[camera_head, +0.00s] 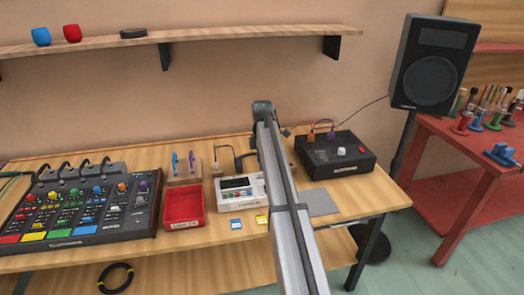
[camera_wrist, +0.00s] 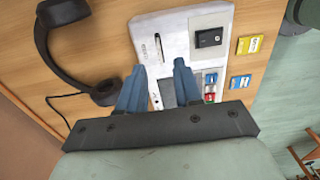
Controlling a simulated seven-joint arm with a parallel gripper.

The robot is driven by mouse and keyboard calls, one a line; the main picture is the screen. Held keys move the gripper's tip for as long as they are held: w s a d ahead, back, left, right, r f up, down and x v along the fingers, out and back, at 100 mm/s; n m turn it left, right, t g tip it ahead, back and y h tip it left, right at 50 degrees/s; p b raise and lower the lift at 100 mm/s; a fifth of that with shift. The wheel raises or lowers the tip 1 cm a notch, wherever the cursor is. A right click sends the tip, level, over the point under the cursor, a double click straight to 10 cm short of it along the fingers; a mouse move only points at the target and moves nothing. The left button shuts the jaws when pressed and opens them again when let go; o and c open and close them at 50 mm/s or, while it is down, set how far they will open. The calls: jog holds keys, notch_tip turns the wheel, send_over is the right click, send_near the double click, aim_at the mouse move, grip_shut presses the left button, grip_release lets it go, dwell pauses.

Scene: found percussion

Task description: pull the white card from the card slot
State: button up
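The white device (camera_head: 240,195) with a small dark screen stands on the wooden bench, left of my arm. In the wrist view the same white device (camera_wrist: 205,20) shows a narrow dark slot (camera_wrist: 158,46) in its face, a black rocker switch and small red and blue parts. A white card cannot be told apart from the white casing at the slot. My gripper (camera_wrist: 160,64) is open and empty, with its blue-grey fingers apart over the device near the slot. My fingertips are not clearly visible in the head view.
A blue card (camera_head: 236,224) and a yellow card (camera_head: 262,219) lie in front of the device. A red tray (camera_head: 183,206) and a mixer (camera_head: 80,205) are to its left. A black box (camera_head: 335,154) is right of my arm. Black headphones (camera_wrist: 68,42) are close to my gripper.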

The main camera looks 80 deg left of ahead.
jog(key=shift+f, duration=2.65)
grip_shut()
jog(key=shift+r, duration=1.75)
jog(key=shift+r, duration=1.4)
